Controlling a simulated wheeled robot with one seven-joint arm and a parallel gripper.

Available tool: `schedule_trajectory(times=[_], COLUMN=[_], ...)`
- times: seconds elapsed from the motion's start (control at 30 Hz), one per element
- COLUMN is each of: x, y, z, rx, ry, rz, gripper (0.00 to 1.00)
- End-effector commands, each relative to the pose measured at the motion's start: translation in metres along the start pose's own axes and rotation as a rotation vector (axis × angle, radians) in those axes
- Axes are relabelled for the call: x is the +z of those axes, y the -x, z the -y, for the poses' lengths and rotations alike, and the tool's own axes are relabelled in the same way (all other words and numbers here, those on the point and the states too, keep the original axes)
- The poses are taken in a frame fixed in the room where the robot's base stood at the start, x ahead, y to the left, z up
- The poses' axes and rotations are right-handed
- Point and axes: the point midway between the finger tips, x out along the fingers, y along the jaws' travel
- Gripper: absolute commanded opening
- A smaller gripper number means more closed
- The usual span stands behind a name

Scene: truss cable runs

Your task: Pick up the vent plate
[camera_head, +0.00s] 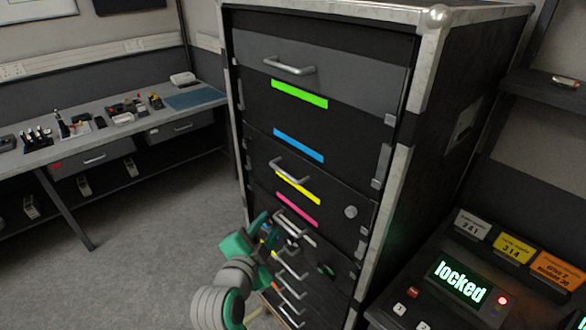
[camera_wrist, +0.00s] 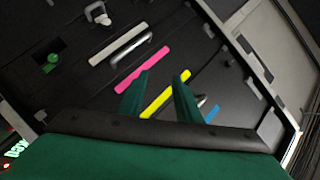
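No part is clearly recognisable as the vent plate; I cannot tell which panel it is. A tall dark rack (camera_head: 325,70) with a silver frame holds stacked panels with handles and coloured strips. My gripper (camera_head: 266,231) is low at the rack's front, left of the lower handles. In the wrist view my gripper (camera_wrist: 164,77) has its two green fingers apart, with nothing visible held between them. Beyond the fingertips are a pink strip (camera_wrist: 143,68), a yellow strip (camera_wrist: 160,98) and a metal handle (camera_wrist: 130,48). Whether the fingers touch the panel is unclear.
A console with a screen reading "locked" (camera_head: 459,279) stands right of the rack. A workbench (camera_head: 110,120) with small items runs along the left wall. The grey floor (camera_head: 150,220) between bench and rack is clear. A shelf (camera_head: 550,93) is at the right.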

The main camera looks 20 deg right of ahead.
Motion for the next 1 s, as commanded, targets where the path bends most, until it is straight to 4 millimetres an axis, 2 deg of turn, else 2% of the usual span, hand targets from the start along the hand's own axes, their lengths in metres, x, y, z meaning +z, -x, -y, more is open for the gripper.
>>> schedule_trajectory(times=[0.03,0.2,0.5,0.63,0.8,0.87,1.0], x=[-0.011,-0.042,-0.085,-0.095,-0.101,-0.101,-0.099], y=[0.000,0.005,0.033,0.044,0.050,0.047,0.028], z=[0.016,0.051,0.101,0.113,0.119,0.118,0.111], rx=[0.014,0.091,0.224,0.268,0.299,0.303,0.306], ry=[-0.069,-0.310,-0.738,-0.864,-0.942,-0.950,-0.950], rz=[-0.013,-0.047,-0.072,-0.072,-0.072,-0.073,-0.073], gripper=[0.31,0.31,0.31,0.31,0.31,0.31,0.31])
